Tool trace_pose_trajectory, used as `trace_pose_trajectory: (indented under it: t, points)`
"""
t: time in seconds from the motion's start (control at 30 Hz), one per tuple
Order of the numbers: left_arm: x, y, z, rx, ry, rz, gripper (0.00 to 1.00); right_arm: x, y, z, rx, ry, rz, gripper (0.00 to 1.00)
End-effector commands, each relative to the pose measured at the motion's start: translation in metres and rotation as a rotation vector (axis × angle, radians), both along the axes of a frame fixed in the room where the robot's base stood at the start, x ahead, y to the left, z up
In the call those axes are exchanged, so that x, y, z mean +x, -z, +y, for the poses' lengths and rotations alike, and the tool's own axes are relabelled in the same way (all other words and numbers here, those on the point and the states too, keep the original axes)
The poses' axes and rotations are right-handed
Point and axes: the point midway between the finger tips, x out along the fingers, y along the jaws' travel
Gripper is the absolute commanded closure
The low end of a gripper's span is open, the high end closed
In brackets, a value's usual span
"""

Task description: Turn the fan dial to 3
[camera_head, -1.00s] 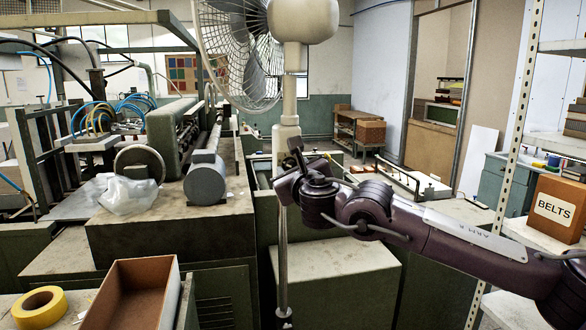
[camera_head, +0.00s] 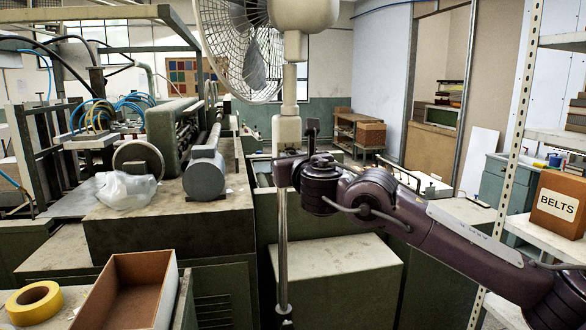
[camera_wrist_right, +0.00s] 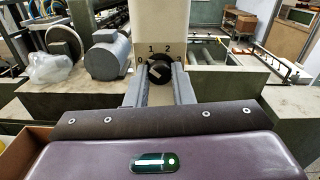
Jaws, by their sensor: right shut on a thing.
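The white pedestal fan has a wire-cage head (camera_head: 240,45) and a pale control box (camera_head: 287,130) on its post in the head view. In the right wrist view the black dial (camera_wrist_right: 160,70) sits on the pale box face, with the marks 0, 1, 2 and 3 around its top. A light pointer mark crosses the dial; I cannot tell surely which number it points to. My right gripper (camera_wrist_right: 159,82) is shut on the dial, one grey finger on each side. In the head view the right gripper (camera_head: 294,166) is at the control box and hides the dial. My left gripper is not in view.
Machinery with a grey motor (camera_head: 205,175) and a plastic bag (camera_head: 125,190) is at the left. An open cardboard box (camera_head: 120,300) and yellow tape (camera_head: 34,301) lie at the front left.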

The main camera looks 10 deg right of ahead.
Motion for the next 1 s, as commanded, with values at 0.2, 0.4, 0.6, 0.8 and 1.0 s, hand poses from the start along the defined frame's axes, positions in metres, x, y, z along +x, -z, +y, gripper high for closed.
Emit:
trace_pose_trajectory:
  t: [0.2,0.4,0.6,0.8,1.0]
  points:
    - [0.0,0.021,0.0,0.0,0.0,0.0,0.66,0.0,0.005,0.001,0.207,-0.001,0.007,1.0]
    - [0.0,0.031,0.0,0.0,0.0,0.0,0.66,0.0,0.004,0.001,0.397,-0.001,0.013,1.0]
    - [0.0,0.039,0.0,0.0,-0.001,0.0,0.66,0.0,0.004,0.001,0.588,0.0,0.018,1.0]
    - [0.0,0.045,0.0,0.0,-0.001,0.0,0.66,0.0,0.003,0.001,0.777,0.0,0.023,1.0]
    - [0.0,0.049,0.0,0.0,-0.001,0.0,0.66,0.0,0.003,0.001,0.967,0.0,0.029,1.0]
